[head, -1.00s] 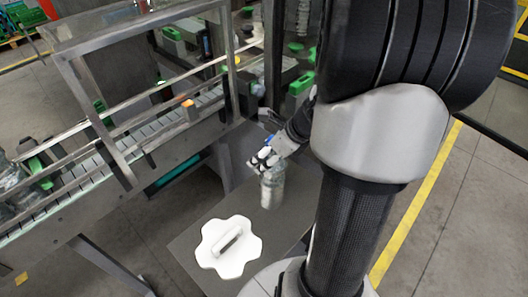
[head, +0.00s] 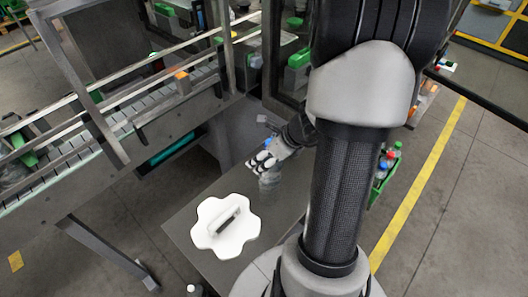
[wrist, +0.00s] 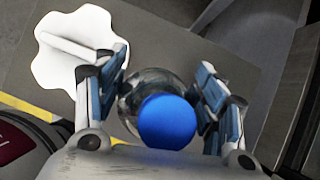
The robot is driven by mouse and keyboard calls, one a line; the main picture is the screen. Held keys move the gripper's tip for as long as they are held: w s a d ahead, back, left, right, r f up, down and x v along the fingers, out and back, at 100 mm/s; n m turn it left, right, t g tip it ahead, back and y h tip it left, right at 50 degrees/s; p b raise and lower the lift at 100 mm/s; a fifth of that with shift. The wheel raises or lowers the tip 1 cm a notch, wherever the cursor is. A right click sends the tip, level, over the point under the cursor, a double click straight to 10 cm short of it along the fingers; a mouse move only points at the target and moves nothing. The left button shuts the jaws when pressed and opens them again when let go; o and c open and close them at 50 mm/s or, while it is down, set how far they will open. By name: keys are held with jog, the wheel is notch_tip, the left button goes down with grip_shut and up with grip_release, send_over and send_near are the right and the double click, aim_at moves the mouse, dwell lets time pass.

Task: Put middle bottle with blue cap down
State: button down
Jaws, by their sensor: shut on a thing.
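My gripper (head: 266,160) is shut on a clear bottle (head: 270,182) that hangs upright beneath it in the head view. In the wrist view the bottle's round blue cap (wrist: 167,122) faces the camera, with its clear body (wrist: 150,80) between the two fingers (wrist: 165,95). The bottle is over the grey board (head: 277,222), beyond the white flower-shaped piece with a handle (head: 226,228). I cannot tell whether the bottle's base touches the board.
A conveyor with rails (head: 130,118) runs along the left, with a metal frame above it. A green crate with several capped bottles (head: 384,172) is at the right, partly behind my arm. The board is clear between the white piece and the bottle.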

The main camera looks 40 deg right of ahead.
jog(key=shift+c, duration=1.9)
grip_release()
jog(key=shift+f, duration=0.1)
